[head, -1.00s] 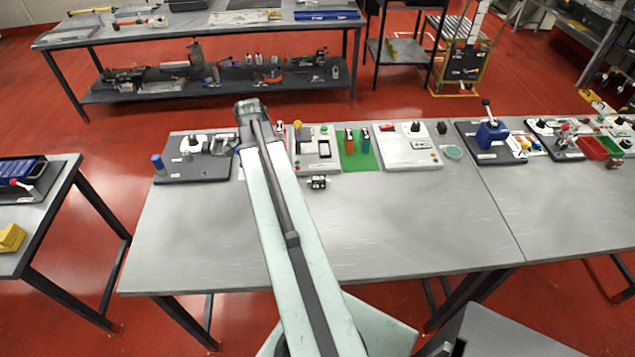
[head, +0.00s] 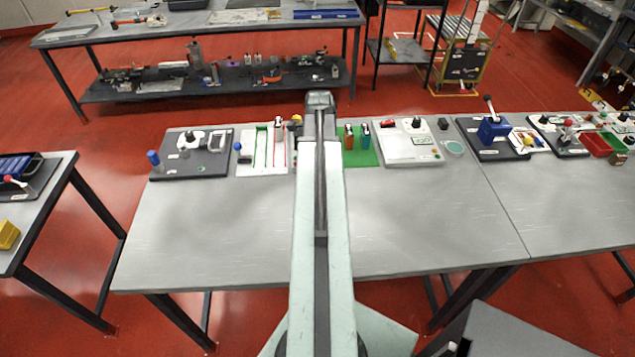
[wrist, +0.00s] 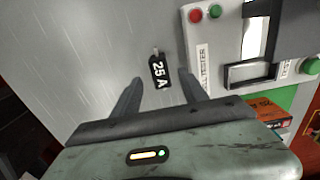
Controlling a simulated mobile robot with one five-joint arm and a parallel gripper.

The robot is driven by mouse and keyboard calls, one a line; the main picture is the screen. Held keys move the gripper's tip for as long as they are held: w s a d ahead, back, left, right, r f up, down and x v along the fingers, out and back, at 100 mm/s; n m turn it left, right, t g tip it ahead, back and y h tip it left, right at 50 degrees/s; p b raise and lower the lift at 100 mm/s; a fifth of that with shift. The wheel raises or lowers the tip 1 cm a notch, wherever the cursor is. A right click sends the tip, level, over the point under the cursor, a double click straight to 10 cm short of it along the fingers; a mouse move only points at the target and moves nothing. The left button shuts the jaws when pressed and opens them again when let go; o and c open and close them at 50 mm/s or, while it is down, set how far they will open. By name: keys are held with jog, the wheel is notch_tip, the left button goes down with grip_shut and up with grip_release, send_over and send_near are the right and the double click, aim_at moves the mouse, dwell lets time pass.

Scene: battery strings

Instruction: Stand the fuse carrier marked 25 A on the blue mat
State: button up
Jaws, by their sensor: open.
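The fuse carrier marked 25 A (wrist: 159,70) shows in the wrist view as a small black piece with white lettering, on or above the grey bench top. My gripper (wrist: 161,77) is open, with one finger on each side of the carrier in the picture; I cannot tell how far above it the fingers are. In the head view my arm hides the carrier, and my gripper cannot be made out there. I cannot make out a blue mat in either view.
A white tester panel (wrist: 213,55) stands right of the carrier in the wrist view. A green mat (head: 357,158) holds an orange and a teal piece. White panel (head: 411,150) and dark boards line the bench's back. The bench front (head: 210,235) is clear.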

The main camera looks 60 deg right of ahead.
notch_tip(320, 180, down, 5)
jog(key=b, duration=0.3)
jog(key=shift+w+r+b, duration=0.1)
jog(key=shift+r+b, duration=0.05)
jog(key=shift+b, duration=0.25)
jog(key=shift+r, duration=0.15)
grip_shut()
jog(key=shift+r+p, duration=0.15)
jog(key=shift+p, duration=0.15)
